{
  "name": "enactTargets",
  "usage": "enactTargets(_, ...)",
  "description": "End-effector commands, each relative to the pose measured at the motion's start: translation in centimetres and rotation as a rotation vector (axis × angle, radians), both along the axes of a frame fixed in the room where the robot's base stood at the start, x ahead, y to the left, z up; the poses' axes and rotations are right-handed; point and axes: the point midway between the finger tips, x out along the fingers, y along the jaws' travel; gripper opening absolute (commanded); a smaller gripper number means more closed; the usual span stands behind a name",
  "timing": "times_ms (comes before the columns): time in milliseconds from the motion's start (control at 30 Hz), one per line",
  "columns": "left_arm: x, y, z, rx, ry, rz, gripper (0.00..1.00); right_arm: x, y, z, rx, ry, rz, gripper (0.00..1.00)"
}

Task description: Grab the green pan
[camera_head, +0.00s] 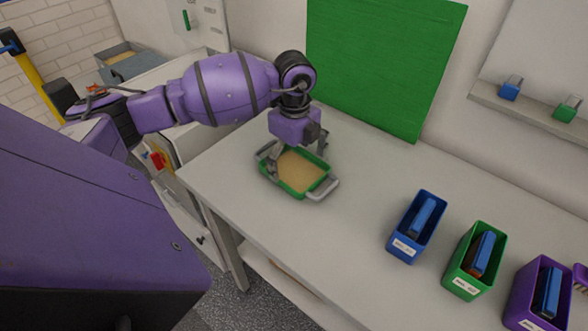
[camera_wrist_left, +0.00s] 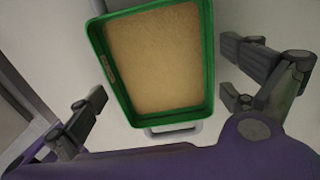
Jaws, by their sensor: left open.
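The green pan (camera_head: 312,191) is a shallow rectangular tray with a tan inside and grey handles at its ends. It sits on the white table's left part. In the left wrist view the pan (camera_wrist_left: 209,60) lies lengthwise, with a grey handle (camera_wrist_left: 173,129) at its lower end. My left gripper (camera_head: 287,155) is above the pan's far edge, fingers pointing down. In the left wrist view its open fingers (camera_wrist_left: 168,100) stand wide on either side of the pan's lower end, with nothing between the pads gripped. Contact with the pan cannot be told. My right gripper is not in view.
On the table (camera_head: 350,215) to the right stand a blue bin (camera_head: 404,247), a green bin (camera_head: 464,284) and a purple bin (camera_head: 522,312), each holding items. A green board (camera_head: 385,65) is at the back. The table between pan and bins is clear.

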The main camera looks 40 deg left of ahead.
Motion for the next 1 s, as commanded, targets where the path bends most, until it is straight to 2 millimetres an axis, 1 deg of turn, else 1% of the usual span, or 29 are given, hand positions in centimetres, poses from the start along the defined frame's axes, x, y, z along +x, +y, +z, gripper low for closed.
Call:
enactTargets(67,0.0,0.0,-0.4,0.000,-0.001,-0.001,1.00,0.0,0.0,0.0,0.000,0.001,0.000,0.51)
enactTargets(233,0.0,0.0,-0.4,0.000,-0.001,-0.001,1.00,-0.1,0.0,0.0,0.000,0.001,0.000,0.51)
enactTargets(500,0.0,0.0,-0.4,0.000,-0.001,-0.001,0.65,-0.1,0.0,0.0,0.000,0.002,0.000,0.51)
enactTargets(800,0.0,0.0,-0.2,0.000,-0.001,-0.001,0.63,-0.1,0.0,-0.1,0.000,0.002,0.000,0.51)
enactTargets(1000,0.1,0.0,0.7,0.000,-0.002,0.000,0.63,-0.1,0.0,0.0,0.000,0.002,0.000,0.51)
